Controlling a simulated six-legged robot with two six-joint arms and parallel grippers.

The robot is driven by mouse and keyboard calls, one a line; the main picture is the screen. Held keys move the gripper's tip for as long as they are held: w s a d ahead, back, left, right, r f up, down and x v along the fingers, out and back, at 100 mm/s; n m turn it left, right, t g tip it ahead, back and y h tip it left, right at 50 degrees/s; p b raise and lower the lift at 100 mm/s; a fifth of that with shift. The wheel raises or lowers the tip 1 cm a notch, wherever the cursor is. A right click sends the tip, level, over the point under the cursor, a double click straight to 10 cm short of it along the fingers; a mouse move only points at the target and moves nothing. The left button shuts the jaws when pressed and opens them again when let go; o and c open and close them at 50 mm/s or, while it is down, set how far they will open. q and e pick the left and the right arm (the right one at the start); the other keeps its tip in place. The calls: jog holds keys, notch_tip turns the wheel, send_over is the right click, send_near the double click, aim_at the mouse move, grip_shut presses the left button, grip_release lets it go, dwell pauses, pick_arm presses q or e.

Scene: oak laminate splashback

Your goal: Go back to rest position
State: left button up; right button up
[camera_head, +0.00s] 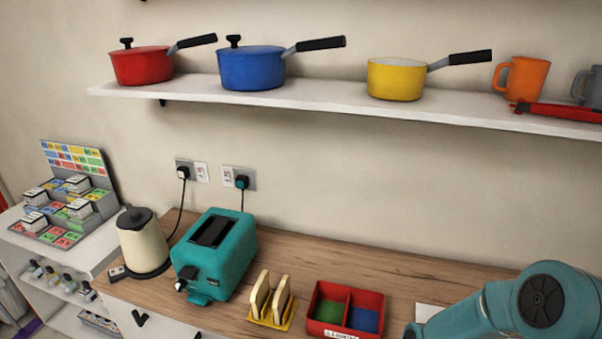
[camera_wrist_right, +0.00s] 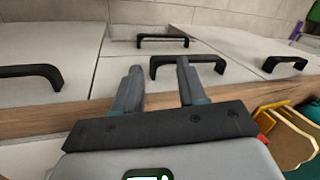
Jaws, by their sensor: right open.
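My right gripper (camera_wrist_right: 159,68) shows in the right wrist view with its two dark fingers apart and nothing between them. Pale cabinet fronts with black handles (camera_wrist_right: 188,62) lie beyond the fingers. My right arm, a teal link, enters the head view at the lower right, over the right part of the counter; its gripper is out of that view. My left arm and gripper do not show.
On the wooden counter (camera_head: 330,257) stand a cream kettle (camera_head: 143,245), teal toaster (camera_head: 222,255), yellow toast rack (camera_head: 270,318) with two slices, and red divided box (camera_head: 374,300). Pots and mugs fill the shelf (camera_head: 320,98) above. The rack also shows in the wrist view (camera_wrist_right: 303,128).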

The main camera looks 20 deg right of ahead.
jog(key=s+a+f+n, duration=0.1)
jog(key=s+a+f, duration=0.35)
jog(key=a, duration=0.25)
jog(key=s+a+f, duration=0.4)
jog(key=s+a, duration=0.1)
jog(key=a, duration=0.2)
notch_tip(320, 180, down, 10)
jog(key=b, duration=1)
jog(key=shift+s+a+f+g+y, duration=0.2)
jog(key=shift+s+a+g+y, duration=0.1)
jog(key=shift+a+y, duration=0.1)
jog(key=shift+w, duration=0.1)
